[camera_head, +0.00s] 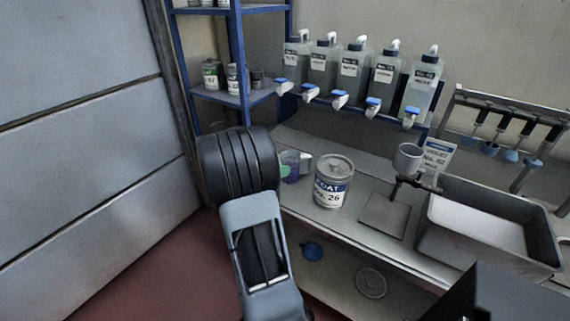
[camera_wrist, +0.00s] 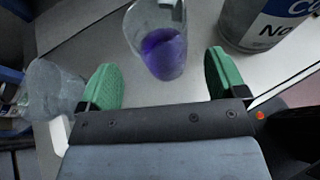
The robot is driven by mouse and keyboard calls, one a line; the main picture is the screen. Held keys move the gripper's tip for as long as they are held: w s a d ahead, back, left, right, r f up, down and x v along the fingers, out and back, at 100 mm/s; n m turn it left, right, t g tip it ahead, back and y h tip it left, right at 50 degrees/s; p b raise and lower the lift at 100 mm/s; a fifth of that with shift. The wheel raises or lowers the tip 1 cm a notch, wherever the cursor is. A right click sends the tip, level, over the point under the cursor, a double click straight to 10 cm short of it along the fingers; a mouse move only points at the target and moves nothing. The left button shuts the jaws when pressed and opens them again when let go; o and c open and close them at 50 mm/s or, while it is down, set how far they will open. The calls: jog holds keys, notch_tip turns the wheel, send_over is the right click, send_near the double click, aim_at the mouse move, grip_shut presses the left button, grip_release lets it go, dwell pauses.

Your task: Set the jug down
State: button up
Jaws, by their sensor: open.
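A clear jug with purple liquid (camera_wrist: 158,40) stands on the light bench top in the wrist view. It also shows in the head view (camera_head: 290,168), partly hidden behind my arm. My gripper (camera_wrist: 163,78) is open. Its two green fingertips are spread wide, with the jug ahead of the gap between them. Neither fingertip appears to touch the jug. In the head view my gripper is mostly hidden by my dark wrist, with a bit of green beside the jug.
A coat can (camera_head: 333,182) stands right of the jug. A clear vessel (camera_wrist: 52,88) is close to my left fingertip. A square plate (camera_head: 385,216), a cup on a holder (camera_head: 408,158) and a grey tray (camera_head: 489,252) lie farther right. Tapped bottles (camera_head: 352,72) line the shelf behind.

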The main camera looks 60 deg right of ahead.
jog(key=s+a+m+t+y, duration=0.1)
jog(key=a+m+t+y, duration=0.3)
jog(key=a, duration=1.5)
jog(key=s+a+m+t+y, duration=0.2)
jog(key=a+m+y, duration=0.6)
jog(key=a, duration=1.2)
jog(key=m+t, duration=0.1)
jog(key=t, duration=0.1)
jog(key=shift+r+t+y, duration=0.25)
jog(key=shift+t+y, duration=0.05)
jog(key=shift+y, duration=0.1)
notch_tip(320, 180, up, 6)
jog(key=p, duration=0.5)
jog(key=shift+r+p, duration=0.2)
jog(key=shift+p, duration=0.15)
